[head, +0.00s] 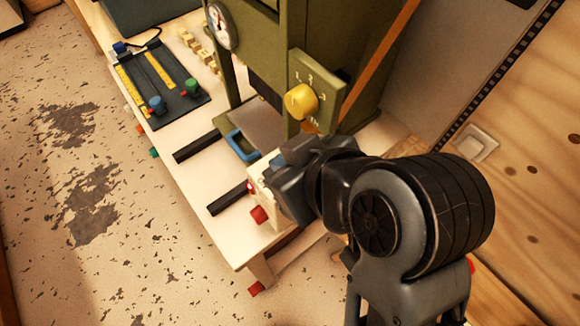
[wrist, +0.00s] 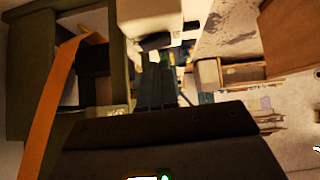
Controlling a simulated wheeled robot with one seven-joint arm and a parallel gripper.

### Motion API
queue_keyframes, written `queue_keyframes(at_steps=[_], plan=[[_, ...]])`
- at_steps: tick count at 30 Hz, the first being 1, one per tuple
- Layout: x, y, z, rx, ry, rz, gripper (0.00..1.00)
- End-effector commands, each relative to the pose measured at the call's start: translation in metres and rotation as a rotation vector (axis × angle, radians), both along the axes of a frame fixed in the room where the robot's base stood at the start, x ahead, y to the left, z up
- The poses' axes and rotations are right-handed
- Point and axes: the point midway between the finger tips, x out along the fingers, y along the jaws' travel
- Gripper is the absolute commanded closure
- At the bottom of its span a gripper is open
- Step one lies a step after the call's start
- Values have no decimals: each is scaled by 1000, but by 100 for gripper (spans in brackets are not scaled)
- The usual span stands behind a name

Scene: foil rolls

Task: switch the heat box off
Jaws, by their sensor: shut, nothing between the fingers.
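A small cream box (head: 264,212), which looks like the heat box, stands at the near end of the white bench. A small red part (head: 250,187) shows on its left side; I cannot tell the switch's position. My gripper (head: 278,165) is right at the box and covers much of it; whether they touch is unclear. The wrist view shows the dark, closed fingers (wrist: 155,90) pointing toward a pale box (wrist: 148,18), with nothing visible between them. The fingertips are mostly hidden in the head view.
A green press (head: 320,60) with a yellow knob (head: 301,101) and a round gauge (head: 222,26) stands just behind my gripper. A blue tray (head: 241,147), two black bars (head: 197,146) and a black ruled plate (head: 160,88) lie on the bench (head: 190,185). The floor at left is open.

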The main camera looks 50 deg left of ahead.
Motion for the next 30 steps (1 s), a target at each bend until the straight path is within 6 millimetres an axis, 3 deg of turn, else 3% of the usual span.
queue_keyframes(at_steps=[1, 15, 30], plan=[[3, 2, 16, 1, -3, -3, 100], [-2, -61, 73, 5, -7, -11, 100], [-3, -69, 81, 4, -7, -11, 100]])
